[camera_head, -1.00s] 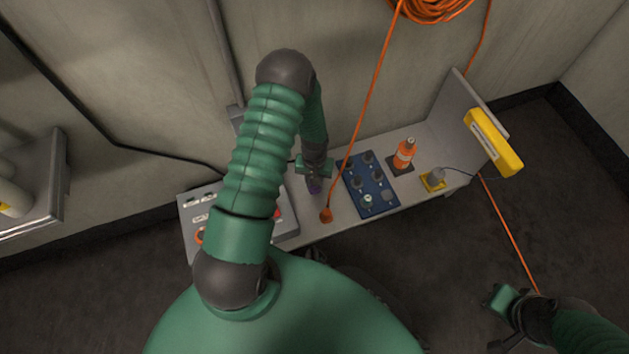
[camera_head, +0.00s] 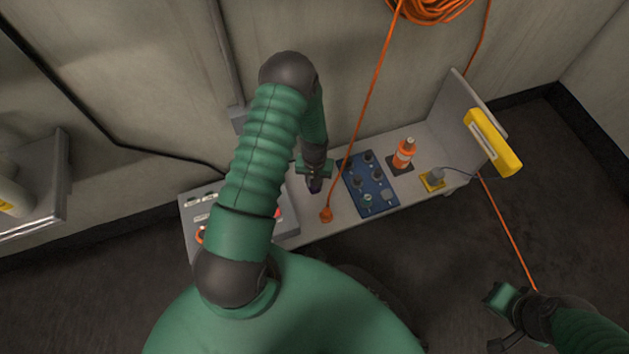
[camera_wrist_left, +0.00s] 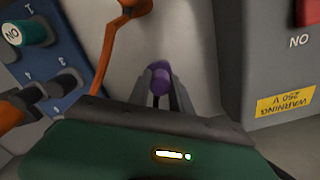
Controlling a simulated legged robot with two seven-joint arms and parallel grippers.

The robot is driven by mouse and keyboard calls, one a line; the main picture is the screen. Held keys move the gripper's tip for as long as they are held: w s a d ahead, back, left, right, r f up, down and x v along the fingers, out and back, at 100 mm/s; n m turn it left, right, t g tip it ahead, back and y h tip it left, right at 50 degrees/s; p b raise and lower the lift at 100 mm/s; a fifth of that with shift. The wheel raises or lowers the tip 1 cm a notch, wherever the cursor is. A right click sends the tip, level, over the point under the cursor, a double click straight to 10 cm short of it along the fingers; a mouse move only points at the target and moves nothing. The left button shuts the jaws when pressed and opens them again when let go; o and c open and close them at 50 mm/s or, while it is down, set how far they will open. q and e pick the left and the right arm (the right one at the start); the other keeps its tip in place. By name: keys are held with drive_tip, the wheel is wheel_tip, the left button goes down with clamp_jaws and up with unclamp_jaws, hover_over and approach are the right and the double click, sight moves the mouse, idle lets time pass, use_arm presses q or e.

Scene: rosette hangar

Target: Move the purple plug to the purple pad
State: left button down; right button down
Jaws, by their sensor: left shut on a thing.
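The purple plug (camera_wrist_left: 158,78) shows between the two fingers of my left gripper (camera_wrist_left: 160,92) in the left wrist view. The gripper is shut on it. In the head view my left gripper (camera_head: 315,180) is low over the grey bench, left of the orange plug, with a bit of purple at its tip. I cannot tell whether the purple plug touches the bench. I can make out no purple pad in either view. My right gripper (camera_head: 507,308) is at the lower right, away from the bench; its jaw opening is unclear.
A blue socket panel (camera_head: 368,187), an orange plug on a cord (camera_head: 326,214), an orange-and-white cone (camera_head: 404,154) and a yellow pad with a grey plug (camera_head: 432,182) occupy the grey bench (camera_head: 345,228). A grey box with labels (camera_head: 200,218) stands left; it shows right in the wrist view (camera_wrist_left: 262,60).

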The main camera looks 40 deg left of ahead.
idle(0.3)
use_arm(q)
drive_tip(key=c, duration=1.1)
unclamp_jaws()
wheel_tip(320, 180, up, 17)
drive_tip(key=p, duration=1)
drive_tip(key=shift+f, duration=0.15)
